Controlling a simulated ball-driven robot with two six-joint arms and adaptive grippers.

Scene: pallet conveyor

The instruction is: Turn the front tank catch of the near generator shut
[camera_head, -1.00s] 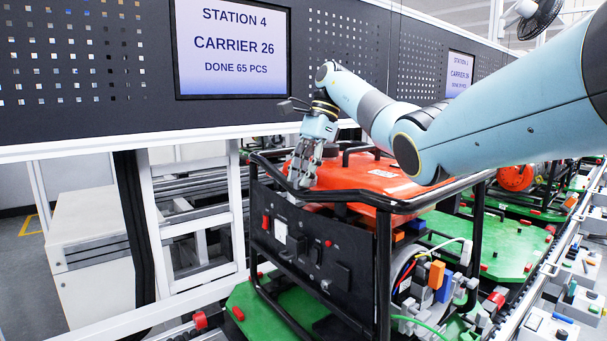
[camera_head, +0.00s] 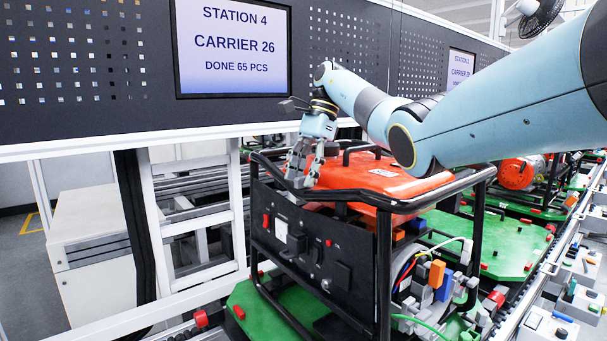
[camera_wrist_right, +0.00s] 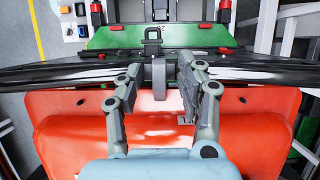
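The near generator (camera_head: 335,240) has a black tube frame, a dark front panel and a red tank (camera_head: 375,180) on top. My right gripper (camera_head: 297,182) points down over the tank's front edge, by the top frame tube. In the right wrist view, my right gripper (camera_wrist_right: 158,85) has its two fingers apart. A grey upright tab, which looks like the front tank catch (camera_wrist_right: 158,78), stands between them at the tank edge, with visible gaps on both sides. In the head view the fingers hide the catch. My left gripper is not in view.
The generator sits on a green pallet (camera_head: 245,302) on the conveyor. The black frame tube (camera_wrist_right: 70,76) crosses close in front of the fingers. A black handle (camera_head: 362,150) rises from the tank top. Another generator (camera_head: 517,172) stands farther back right.

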